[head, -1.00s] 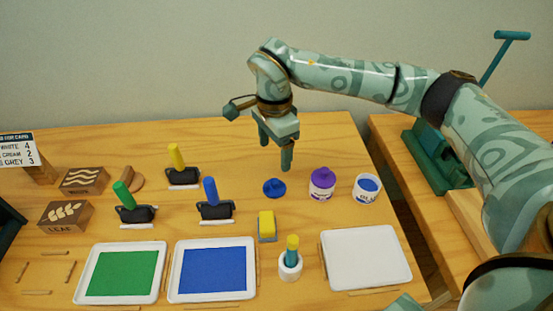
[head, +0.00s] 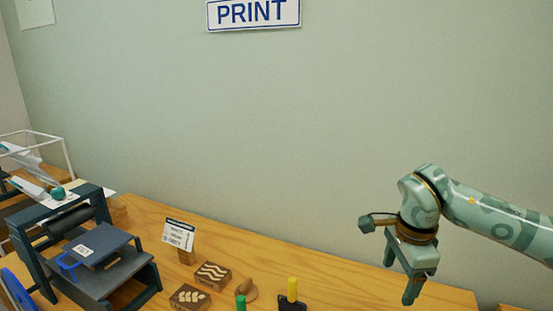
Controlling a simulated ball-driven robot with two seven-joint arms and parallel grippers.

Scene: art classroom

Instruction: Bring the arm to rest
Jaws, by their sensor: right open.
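My right gripper (head: 400,283) hangs at the lower right of the head view, fingers pointing down above the back part of the wooden table (head: 330,273). It is open and nothing shows between its fingers. Its arm comes in from the right edge. My left gripper is not in view.
A dark press (head: 100,285) with a blue handle stands at the left. Two carved blocks, the wave block (head: 212,275) and the leaf block (head: 190,297), lie near a card sign (head: 179,235). A yellow-handled roller (head: 292,290) shows at the bottom edge.

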